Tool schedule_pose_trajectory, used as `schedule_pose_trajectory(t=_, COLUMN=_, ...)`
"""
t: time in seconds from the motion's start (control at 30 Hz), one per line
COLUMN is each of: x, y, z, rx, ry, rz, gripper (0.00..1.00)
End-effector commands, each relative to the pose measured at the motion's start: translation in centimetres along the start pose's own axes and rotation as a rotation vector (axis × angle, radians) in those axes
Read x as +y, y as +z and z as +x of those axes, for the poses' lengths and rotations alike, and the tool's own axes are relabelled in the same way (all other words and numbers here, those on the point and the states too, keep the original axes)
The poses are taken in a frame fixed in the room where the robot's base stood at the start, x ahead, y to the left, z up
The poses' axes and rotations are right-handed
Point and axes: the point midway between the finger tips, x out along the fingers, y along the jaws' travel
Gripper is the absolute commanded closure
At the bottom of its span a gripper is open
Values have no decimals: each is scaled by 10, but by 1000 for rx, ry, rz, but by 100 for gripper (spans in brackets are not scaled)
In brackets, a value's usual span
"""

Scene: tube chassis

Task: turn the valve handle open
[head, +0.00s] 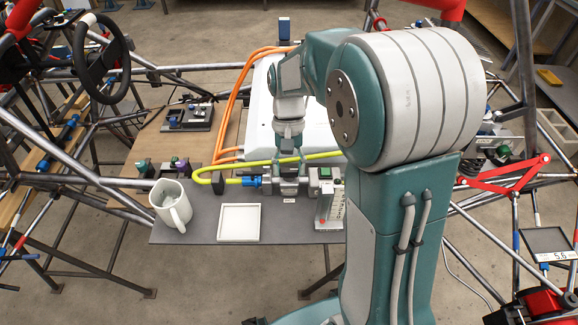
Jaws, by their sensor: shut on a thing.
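A valve assembly (309,186) sits on the grey shelf, in line with a blue fitting (251,181) and a yellow hose. My arm reaches down from above. My gripper (289,174) is at the middle of this assembly, shut on the valve handle. The handle itself is mostly hidden by the fingers, so its angle cannot be told.
A white mug (171,205) and a square white tray (239,222) stand on the grey shelf (200,233). A block with a green top (325,174) stands close right of the valve. The yellow hose (215,170) and orange cables (232,105) run nearby. Metal tubes surround the shelf.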

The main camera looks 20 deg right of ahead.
Motion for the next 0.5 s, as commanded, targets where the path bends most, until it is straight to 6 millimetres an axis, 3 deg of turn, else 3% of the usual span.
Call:
schedule_pose_trajectory(t=0.17, x=-1, y=-2, z=-1, rx=10, ry=-3, rz=-1, gripper=88)
schedule_pose_trajectory(t=0.2, x=-1, y=-2, z=-1, rx=10, ry=-3, rz=-1, gripper=27)
schedule_pose_trajectory(t=0.27, x=-1, y=-2, z=-1, rx=10, ry=-3, rz=-1, gripper=6)
schedule_pose_trajectory(t=0.5, x=0, y=-1, z=-1, rx=5, ry=-2, rz=0, gripper=6)
